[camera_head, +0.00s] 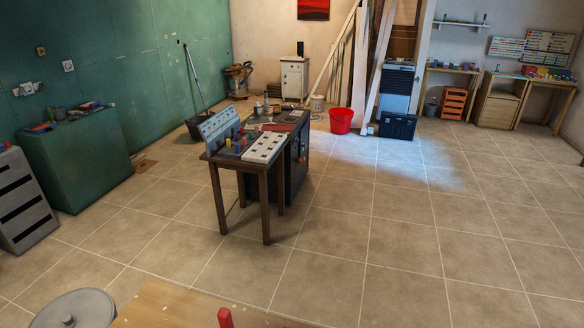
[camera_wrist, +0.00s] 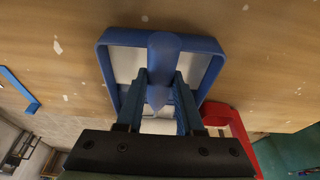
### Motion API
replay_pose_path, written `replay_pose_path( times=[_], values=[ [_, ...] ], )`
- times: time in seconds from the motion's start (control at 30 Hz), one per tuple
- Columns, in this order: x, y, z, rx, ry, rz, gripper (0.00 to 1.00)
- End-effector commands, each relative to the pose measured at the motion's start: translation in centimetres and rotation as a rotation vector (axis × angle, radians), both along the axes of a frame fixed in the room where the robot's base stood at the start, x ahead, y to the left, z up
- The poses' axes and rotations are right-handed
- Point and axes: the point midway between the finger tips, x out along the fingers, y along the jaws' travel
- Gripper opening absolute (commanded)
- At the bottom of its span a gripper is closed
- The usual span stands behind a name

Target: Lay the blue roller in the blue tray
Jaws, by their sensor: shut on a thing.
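In the wrist view my gripper (camera_wrist: 162,88) is shut on the blue roller (camera_wrist: 164,52), a long rounded blue piece between the two fingers. Behind it is the blue tray (camera_wrist: 104,62), with a raised blue rim and a pale floor, on a wooden surface. The roller overlaps the tray's far rim and its middle in this view. I cannot tell whether the roller touches the tray. A white piece (camera_wrist: 158,126) shows low between the fingers; what it belongs to is unclear. My gripper, the roller and the tray do not show in the head view.
The wooden surface (camera_wrist: 270,60) is mostly bare around the tray. A red object (camera_wrist: 240,140) lies close to the tray's lower right, and a thin blue strip (camera_wrist: 18,88) is at the left. The head view shows a red piece (camera_head: 225,317) on a wooden top (camera_head: 165,303).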

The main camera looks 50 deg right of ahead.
Motion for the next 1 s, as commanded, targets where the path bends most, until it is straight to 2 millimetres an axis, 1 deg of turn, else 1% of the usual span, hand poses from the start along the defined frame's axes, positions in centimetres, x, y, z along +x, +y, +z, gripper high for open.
replay_pose_path(
  times=[0.6,0.63,0.77,0.8,0.83,1.0],
  values=[
    [0.03,-0.02,-0.95,-0.001,0.000,0.000,0.00],
    [0.03,-0.02,-0.95,-0.001,0.000,0.000,0.38],
    [0.03,-0.02,-0.91,-0.001,0.000,0.000,0.61],
    [0.03,-0.02,-0.91,0.000,0.000,0.000,0.69],
    [0.02,-0.01,-0.91,0.000,0.000,0.000,0.71],
    [0.01,0.00,-0.91,0.000,0.000,0.000,0.71]
  ],
)
